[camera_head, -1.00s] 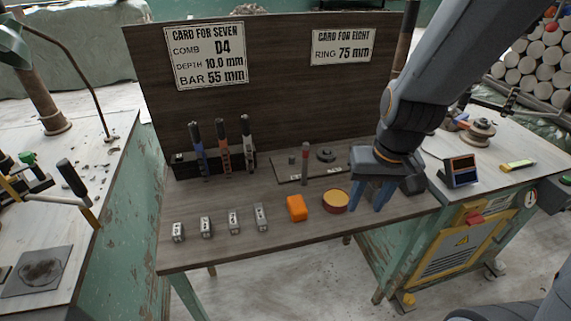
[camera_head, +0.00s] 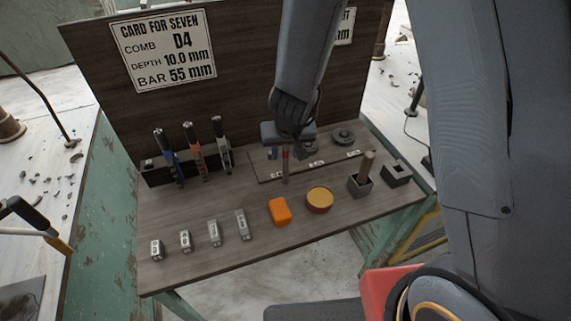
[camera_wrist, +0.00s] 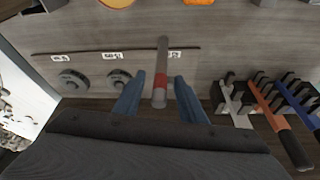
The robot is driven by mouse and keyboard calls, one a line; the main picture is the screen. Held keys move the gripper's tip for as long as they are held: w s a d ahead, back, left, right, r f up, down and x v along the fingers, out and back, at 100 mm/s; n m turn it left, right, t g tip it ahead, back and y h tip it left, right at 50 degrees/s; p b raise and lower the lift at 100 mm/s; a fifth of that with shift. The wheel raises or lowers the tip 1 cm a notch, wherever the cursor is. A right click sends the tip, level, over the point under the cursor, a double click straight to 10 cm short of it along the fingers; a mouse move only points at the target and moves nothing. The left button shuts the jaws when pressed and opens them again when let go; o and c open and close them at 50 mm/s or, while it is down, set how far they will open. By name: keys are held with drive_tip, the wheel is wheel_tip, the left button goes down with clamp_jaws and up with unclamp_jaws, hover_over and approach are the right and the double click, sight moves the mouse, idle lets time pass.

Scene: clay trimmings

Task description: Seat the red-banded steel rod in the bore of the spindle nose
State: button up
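My gripper (camera_head: 285,150) is over the rod in the head view. In the wrist view my gripper (camera_wrist: 160,84) is open, with a visible gap between the rod and each blue finger. I cannot make out the spindle nose in either current view; my arm covers the right side of the head view.
Two grey rings (camera_wrist: 73,79) lie beside the rod on the labelled board (camera_head: 268,174). Tool handles (camera_head: 194,148) stand in a dark rack to the left. An orange block (camera_head: 279,211), a round yellow tin (camera_head: 319,199) and small metal blocks (camera_head: 214,233) line the bench front.

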sight(285, 160)
drive_tip(key=b+x, duration=0.2)
drive_tip(key=x, duration=0.2)
drive_tip(key=shift+s+f+b, duration=0.25)
drive_tip(key=shift+f+b, duration=0.15)
drive_tip(key=shift+w+f, duration=0.25)
drive_tip(key=shift+f, duration=0.2)
drive_tip(key=shift+c, duration=0.3)
clamp_jaws()
